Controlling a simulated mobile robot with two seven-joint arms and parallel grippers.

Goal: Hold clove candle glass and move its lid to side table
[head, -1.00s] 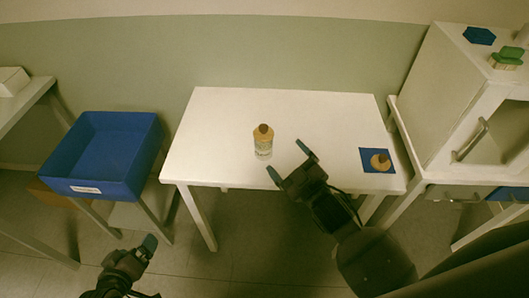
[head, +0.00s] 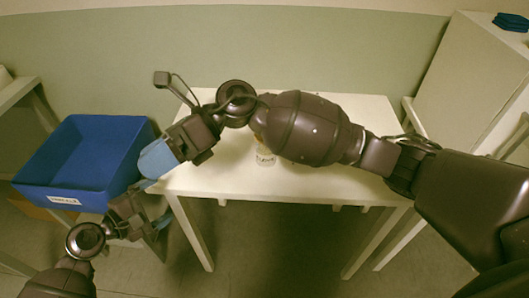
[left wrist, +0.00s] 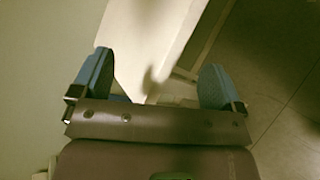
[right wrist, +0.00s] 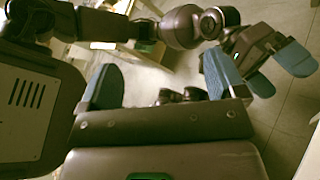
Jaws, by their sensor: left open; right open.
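A clear glass (head: 265,157) with a pale label stands on the white table (head: 330,187), partly hidden behind my right arm. Its top is covered, and I cannot read the label. My right gripper (head: 156,161) is open and empty, well left of the glass, between the table's left edge and the blue bin. Its spread fingers show in the right wrist view (right wrist: 160,82). My left gripper (head: 143,214) is open and empty, low beside the table's left front leg. Its spread fingers show in the left wrist view (left wrist: 157,82). No lid or side table can be clearly made out.
A blue bin (head: 75,160) with a white label stands at the left, close to both grippers. A white cabinet (head: 465,75) with blue items (head: 512,22) on top stands at the right.

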